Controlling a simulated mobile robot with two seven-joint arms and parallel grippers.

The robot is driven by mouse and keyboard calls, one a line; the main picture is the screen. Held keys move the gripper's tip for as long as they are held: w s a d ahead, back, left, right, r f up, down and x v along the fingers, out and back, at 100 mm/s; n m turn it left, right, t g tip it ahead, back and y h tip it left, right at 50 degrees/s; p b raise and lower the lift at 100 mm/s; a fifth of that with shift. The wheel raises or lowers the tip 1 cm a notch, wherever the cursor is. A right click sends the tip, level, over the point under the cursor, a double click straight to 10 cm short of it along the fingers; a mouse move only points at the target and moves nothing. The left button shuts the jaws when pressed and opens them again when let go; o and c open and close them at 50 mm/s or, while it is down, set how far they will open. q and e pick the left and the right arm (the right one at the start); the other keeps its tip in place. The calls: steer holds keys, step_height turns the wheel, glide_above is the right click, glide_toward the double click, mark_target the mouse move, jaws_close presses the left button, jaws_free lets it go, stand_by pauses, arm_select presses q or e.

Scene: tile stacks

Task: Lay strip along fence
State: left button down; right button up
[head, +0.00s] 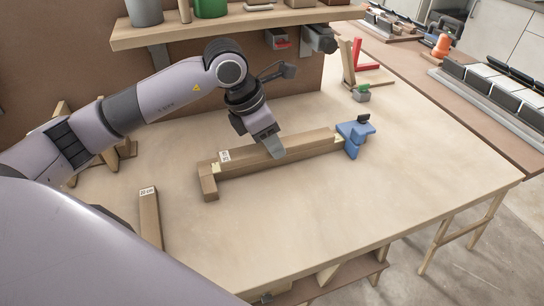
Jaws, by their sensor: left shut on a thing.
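A long wooden fence (300,151) lies across the middle of the table, with a short block (209,187) at its left end and a blue clamp (354,140) at its right end. A wooden strip with a white label (225,156) lies along the fence; where strip and fence meet is hard to make out. My left gripper (274,150) points down at the middle of this length and is shut on the strip, its fingers hiding part of it. Another labelled strip (150,218) lies apart at the front left. My right gripper is out of view.
A shelf (240,27) with pots overhangs the back. A small grey-green block (362,93) and a wooden stand with a red square (362,55) are at the back right. Wooden pieces (118,148) stand at the back left. The front and right of the table are clear.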

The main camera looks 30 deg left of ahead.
arm_select(q)
step_height(320, 180, down, 5)
steer(key=shift+s+f+b, duration=0.1)
steer(key=shift+f+b, duration=0.4)
steer(key=shift+b, duration=0.05)
steer(key=shift+f, duration=0.15)
steer(key=c, duration=0.7)
jaws_free()
steer(key=shift+w+a+r, duration=0.1)
steer(key=shift+w+r, duration=0.2)
steer(key=shift+r, duration=0.05)
steer(key=shift+a+r+p, duration=0.1)
steer(key=shift+r+p, duration=0.4)
steer(key=v, duration=1.1)
steer(key=shift+s+r, duration=0.3)
steer(key=shift+s, duration=0.05)
